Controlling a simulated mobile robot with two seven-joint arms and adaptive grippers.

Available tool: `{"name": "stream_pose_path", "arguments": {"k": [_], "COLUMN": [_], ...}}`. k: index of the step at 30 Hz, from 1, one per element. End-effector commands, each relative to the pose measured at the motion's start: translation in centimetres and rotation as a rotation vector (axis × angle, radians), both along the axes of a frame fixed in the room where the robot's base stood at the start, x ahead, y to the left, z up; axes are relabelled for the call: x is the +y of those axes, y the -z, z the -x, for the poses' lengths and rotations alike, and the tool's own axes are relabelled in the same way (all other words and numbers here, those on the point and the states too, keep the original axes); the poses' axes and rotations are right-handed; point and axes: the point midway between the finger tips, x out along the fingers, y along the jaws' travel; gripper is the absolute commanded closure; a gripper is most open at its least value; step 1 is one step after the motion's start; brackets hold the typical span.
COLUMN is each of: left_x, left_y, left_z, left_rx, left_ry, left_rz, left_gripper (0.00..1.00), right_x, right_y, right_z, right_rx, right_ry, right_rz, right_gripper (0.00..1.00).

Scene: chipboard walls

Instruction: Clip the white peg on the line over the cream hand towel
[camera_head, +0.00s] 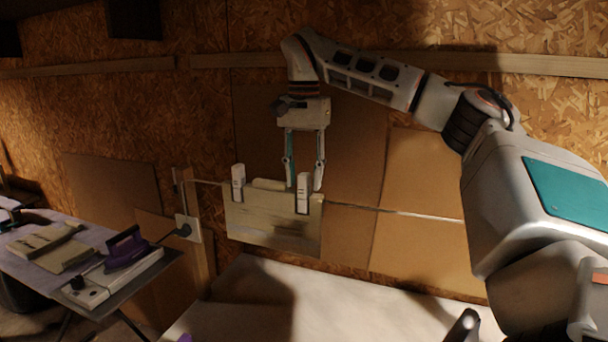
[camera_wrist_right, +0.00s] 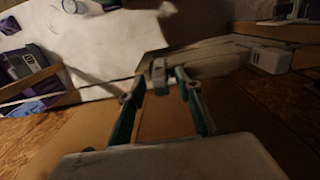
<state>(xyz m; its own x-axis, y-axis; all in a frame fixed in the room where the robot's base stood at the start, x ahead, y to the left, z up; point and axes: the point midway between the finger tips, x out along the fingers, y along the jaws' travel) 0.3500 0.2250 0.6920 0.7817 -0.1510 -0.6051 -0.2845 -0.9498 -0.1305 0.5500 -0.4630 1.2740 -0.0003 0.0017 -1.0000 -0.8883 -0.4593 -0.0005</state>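The cream hand towel (camera_head: 272,222) hangs over the line (camera_head: 420,214) in front of the wall; it also shows in the right wrist view (camera_wrist_right: 215,62). A white peg (camera_head: 303,194) sits upright on the line at the towel's right end. In the right wrist view this peg (camera_wrist_right: 159,76) lies between my fingertips. Another white peg (camera_head: 238,182) stands at the towel's left end; it also shows in the wrist view (camera_wrist_right: 268,56). My right gripper (camera_head: 304,186) points down from above, open, with fingers either side of the right peg and small gaps showing. My left gripper is out of view.
A post with a socket plate (camera_head: 189,228) stands left of the towel. An ironing board (camera_head: 112,300) at the left holds a purple iron (camera_head: 126,250) and folded cloth (camera_head: 62,250). A pale table top (camera_head: 350,308) lies below the towel. The line right of the towel is bare.

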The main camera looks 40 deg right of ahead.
Motion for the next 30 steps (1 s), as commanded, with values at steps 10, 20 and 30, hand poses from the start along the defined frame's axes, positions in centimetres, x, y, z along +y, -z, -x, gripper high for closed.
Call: {"name": "stream_pose_path", "arguments": {"k": [10,20,30], "left_x": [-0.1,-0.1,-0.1], "left_y": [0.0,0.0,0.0], "left_z": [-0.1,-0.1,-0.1], "left_rx": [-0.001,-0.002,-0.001], "left_ry": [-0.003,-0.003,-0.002], "left_rz": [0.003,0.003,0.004], "left_gripper": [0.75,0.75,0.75], "right_x": [0.0,0.0,0.0], "right_y": [-1.4,-8.0,-11.8], "right_z": [-0.1,-0.1,0.0], "right_rx": [-0.002,-0.004,0.0], "right_ry": [0.002,0.004,0.001], "right_rz": [0.0,0.003,0.0], "right_gripper": [0.66,0.66,0.66]}}
